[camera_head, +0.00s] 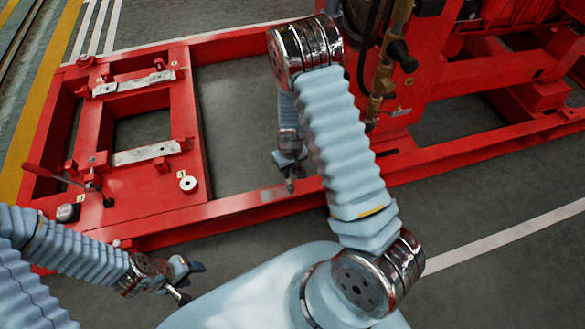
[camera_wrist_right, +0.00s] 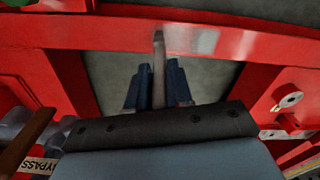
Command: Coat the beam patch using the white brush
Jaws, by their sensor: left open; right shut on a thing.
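My right gripper (camera_head: 290,172) hangs over the frame's open bay, just behind the front red beam (camera_head: 225,208). In the right wrist view, its dark blue fingers (camera_wrist_right: 157,85) are shut on a slim pale grey brush (camera_wrist_right: 158,65). The brush's far end overlaps the red beam; I cannot tell whether it touches. A pale, greyish patch (camera_wrist_right: 200,40) shows on the beam, just right of the brush end. It also shows faintly in the head view (camera_head: 272,194). My left gripper (camera_head: 184,281) is open and empty at lower left, in front of the beam.
Red machinery with a brass valve (camera_head: 385,75) rises right of my right arm. Grey floor in front at right is clear.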

